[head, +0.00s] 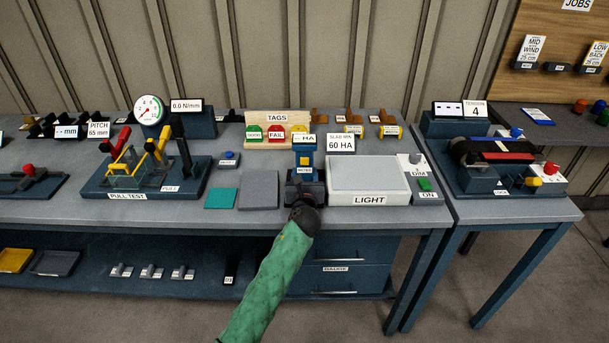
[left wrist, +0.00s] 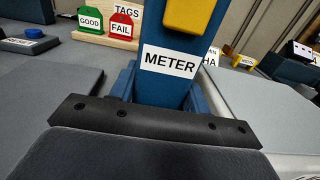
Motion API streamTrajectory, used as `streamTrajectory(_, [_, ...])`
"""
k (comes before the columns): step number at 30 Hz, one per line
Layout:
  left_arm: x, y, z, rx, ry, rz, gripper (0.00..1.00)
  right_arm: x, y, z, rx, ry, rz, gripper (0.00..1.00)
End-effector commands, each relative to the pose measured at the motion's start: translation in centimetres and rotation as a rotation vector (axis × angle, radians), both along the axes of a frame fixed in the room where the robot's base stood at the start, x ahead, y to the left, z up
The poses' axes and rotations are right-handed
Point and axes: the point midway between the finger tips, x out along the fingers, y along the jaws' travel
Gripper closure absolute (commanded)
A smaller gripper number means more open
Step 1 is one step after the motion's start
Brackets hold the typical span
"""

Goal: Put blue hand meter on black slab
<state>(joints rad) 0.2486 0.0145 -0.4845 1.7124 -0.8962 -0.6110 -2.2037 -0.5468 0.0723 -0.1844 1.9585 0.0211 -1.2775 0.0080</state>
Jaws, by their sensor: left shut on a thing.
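The blue hand meter (head: 305,161) stands upright near the middle of the bench, with a yellow part and a METER label. It also shows large in the left wrist view (left wrist: 168,85). My left gripper (head: 305,186) is shut on its lower part; the fingertips are largely hidden. Blue pieces show beside the meter's foot, and I cannot tell whether it rests on something. A dark grey slab (head: 258,190), the closest match to a black slab, lies flat just left of the gripper with its top bare. My right gripper is not in view.
A teal slab (head: 221,198) lies left of the grey one. The LIGHT box (head: 369,182) stands close right of the meter. The TAGS rack (head: 276,136) and a 60 HA sign (head: 341,144) are behind. The PULL TEST rig (head: 143,178) stands at left.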

Motion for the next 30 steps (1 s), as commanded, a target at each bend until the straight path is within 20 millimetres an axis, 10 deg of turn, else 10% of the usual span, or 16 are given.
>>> streamTrajectory(5, [-0.2,0.0,-1.5,0.004,0.016,0.0,0.85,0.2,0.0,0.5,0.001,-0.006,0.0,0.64])
streamTrajectory(6, [-0.2,0.0,-1.7,0.004,0.018,0.001,0.49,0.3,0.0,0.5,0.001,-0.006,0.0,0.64])
streamTrajectory(9, [-0.3,0.0,-2.0,0.005,0.021,0.001,0.31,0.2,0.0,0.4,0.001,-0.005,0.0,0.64])
streamTrajectory(26, [-1.6,0.0,-1.1,0.007,0.022,0.001,0.31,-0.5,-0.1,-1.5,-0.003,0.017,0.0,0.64])
streamTrajectory(30, [-4.0,0.0,-0.9,0.006,0.02,0.0,0.31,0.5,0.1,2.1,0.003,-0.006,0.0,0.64])
